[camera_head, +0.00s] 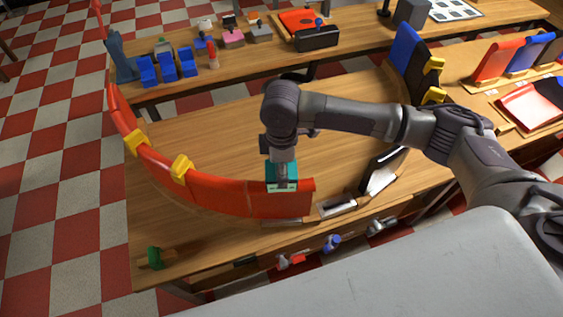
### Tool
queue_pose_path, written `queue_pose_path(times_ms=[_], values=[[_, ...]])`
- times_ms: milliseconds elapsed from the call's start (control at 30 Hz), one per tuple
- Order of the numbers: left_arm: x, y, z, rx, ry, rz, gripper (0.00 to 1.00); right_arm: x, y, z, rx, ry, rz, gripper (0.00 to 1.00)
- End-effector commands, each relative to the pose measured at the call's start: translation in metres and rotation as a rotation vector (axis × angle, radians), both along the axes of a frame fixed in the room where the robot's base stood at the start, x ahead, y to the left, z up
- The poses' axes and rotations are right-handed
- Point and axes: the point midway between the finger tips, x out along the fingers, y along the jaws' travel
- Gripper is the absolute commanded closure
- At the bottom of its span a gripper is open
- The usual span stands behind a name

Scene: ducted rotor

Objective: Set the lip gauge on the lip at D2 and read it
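A teal block-shaped device (291,186), which looks like the lip gauge, sits at the top edge of the red curved duct segment (232,196), near that segment's right end. My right gripper (282,172) comes down from above and appears shut on the gauge. The gauge seems to straddle the lip, but I cannot tell whether it is fully seated. Any reading on its pale front face is too small to make out, and no D2 mark is legible. My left gripper is not in view.
Yellow clamps (181,167) grip the red ring on the left. Blue and black segments (405,58) with yellow clamps stand at the right. A green-and-wood piece (155,257) lies at the front left. The wooden table (215,120) is clear inside the ring.

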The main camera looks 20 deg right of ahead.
Motion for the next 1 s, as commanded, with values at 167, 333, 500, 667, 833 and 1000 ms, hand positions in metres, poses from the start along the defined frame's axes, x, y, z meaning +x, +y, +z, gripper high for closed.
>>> queue_pose_path(times_ms=[167, 333, 500, 667, 833, 1000], values=[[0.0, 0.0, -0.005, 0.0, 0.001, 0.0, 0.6, 0.0, 0.0, -0.016, 0.001, 0.0, 0.0, 0.68], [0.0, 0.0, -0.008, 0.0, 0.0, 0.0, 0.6, 0.0, 0.0, -0.029, 0.0, 0.0, -0.001, 0.68], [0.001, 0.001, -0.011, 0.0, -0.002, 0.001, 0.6, 0.0, 0.0, -0.038, 0.001, -0.001, 0.0, 0.68], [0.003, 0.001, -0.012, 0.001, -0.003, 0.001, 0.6, 0.0, 0.0, -0.043, 0.001, 0.0, 0.0, 0.68], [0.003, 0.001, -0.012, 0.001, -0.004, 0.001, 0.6, 0.0, 0.0, -0.044, 0.001, -0.001, 0.0, 0.68], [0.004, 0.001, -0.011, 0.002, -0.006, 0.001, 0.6, 0.0, 0.0, -0.044, 0.001, -0.001, 0.0, 0.68]])
